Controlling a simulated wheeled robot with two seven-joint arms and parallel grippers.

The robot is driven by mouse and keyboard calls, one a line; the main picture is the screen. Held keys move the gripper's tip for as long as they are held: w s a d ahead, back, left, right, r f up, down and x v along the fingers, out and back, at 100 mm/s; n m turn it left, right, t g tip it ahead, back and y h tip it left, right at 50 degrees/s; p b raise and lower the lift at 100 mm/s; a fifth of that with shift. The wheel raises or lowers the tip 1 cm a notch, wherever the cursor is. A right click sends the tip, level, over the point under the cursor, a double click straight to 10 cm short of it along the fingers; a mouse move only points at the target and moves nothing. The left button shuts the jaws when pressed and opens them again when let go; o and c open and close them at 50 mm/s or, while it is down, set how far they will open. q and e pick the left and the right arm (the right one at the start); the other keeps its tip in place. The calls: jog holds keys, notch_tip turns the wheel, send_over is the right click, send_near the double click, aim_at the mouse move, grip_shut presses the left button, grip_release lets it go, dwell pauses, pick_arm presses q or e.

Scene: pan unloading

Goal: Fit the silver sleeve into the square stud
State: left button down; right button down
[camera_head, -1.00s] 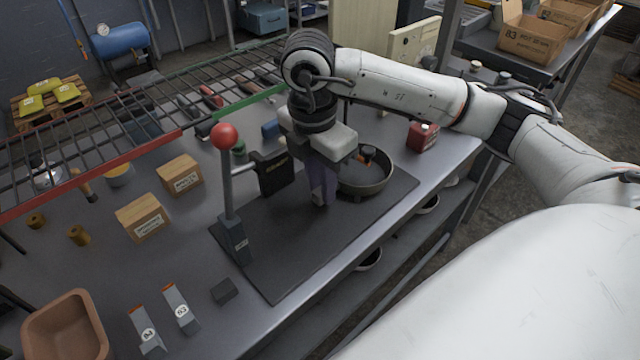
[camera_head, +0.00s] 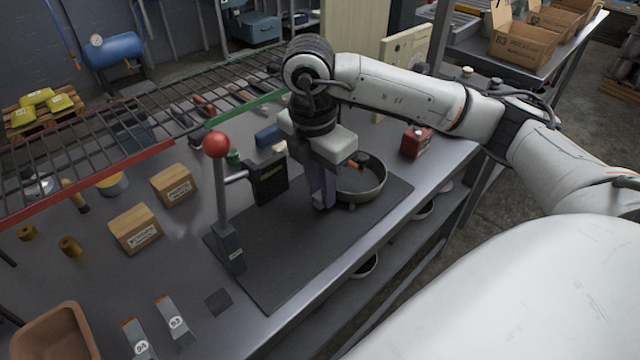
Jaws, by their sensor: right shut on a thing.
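My right gripper (camera_head: 320,196) points down over the dark mat, just left of the round pan. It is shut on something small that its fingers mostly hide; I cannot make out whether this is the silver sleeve. I cannot pick out a square stud for certain. A small dark square piece (camera_head: 218,302) lies on the bench in front of the mat. The round dark pan (camera_head: 374,194) stands on the mat's right part with a brownish-orange thing inside, partly hidden by the gripper. My left gripper is not in view.
A lever post with a red knob (camera_head: 216,144) rises at the mat's (camera_head: 275,268) left edge. A dark box (camera_head: 268,180) stands behind it. The mat's front is clear.

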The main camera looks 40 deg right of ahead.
jog(key=shift+d, duration=0.1)
jog(key=c, duration=1.6)
grip_release()
jog(key=shift+o, duration=0.2)
notch_tip(320, 180, up, 10)
jog(key=a+p, duration=0.1)
jog(key=shift+r+p, duration=0.15)
jog(key=shift+p, duration=0.15)
